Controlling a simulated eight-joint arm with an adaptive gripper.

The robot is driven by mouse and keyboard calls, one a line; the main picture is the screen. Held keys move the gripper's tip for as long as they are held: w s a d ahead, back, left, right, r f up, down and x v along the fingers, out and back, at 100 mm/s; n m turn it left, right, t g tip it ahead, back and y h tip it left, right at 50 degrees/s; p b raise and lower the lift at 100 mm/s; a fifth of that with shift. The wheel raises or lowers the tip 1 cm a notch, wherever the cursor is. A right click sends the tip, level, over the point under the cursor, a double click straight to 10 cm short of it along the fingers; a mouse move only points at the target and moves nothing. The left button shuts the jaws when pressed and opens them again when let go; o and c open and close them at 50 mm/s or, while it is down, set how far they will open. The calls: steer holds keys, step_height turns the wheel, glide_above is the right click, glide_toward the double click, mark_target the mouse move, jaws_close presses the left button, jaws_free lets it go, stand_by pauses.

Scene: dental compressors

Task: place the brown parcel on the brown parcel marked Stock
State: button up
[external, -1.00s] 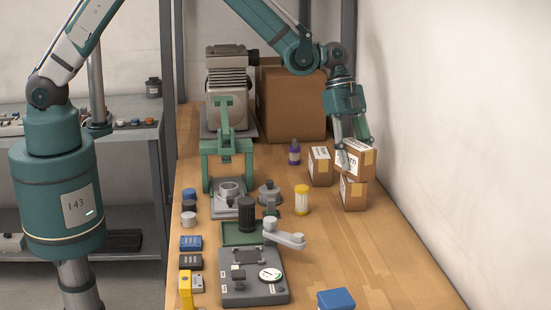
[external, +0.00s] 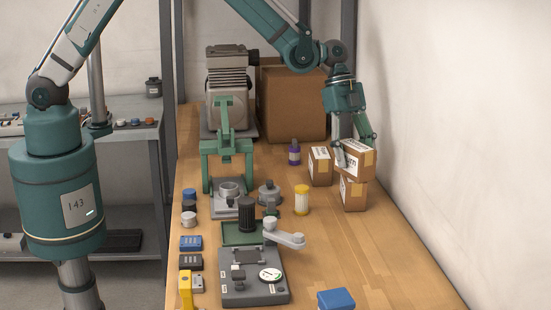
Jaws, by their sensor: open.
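A brown parcel (external: 356,162) with a white label rests on top of another brown parcel (external: 353,197) at the right of the bench. The lower parcel also has a white label, partly covered, and its wording is too small to read. A third brown parcel (external: 320,167) stands upright just left of the stack. My gripper (external: 357,152) is open, its fingers spread around the upper parcel from above, one finger in front on the left and the other at the right. Whether the fingers touch the parcel cannot be told.
A purple bottle (external: 294,152) and a yellow-and-white cylinder (external: 302,199) stand left of the parcels. A large cardboard box (external: 292,105) and a grey compressor (external: 227,90) stand behind. The bench (external: 385,265) is clear in front of the stack; a wall is close on the right.

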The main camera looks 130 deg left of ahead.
steer(key=v, duration=1.1)
steer(key=shift+s+r, duration=0.15)
steer(key=shift+s, duration=0.05)
steer(key=shift+d, duration=0.1)
stand_by(0.6)
steer(key=s+d+r+n+y, duration=0.15)
steer(key=d+r, duration=0.35)
steer(key=d, duration=0.6)
steer(key=s+d+r, duration=0.3)
steer(key=d+r, duration=0.3)
steer(key=d, duration=0.5)
steer(key=s+d+r+n, duration=0.15)
steer(key=d+r, duration=0.35)
steer(key=d, duration=0.6)
steer(key=s+d+f+n+t, duration=0.1)
steer(key=s+d+t, duration=0.2)
steer(key=s+d, duration=1.9)
steer(key=shift+s+f, duration=0.25)
steer(key=shift+f, duration=0.05)
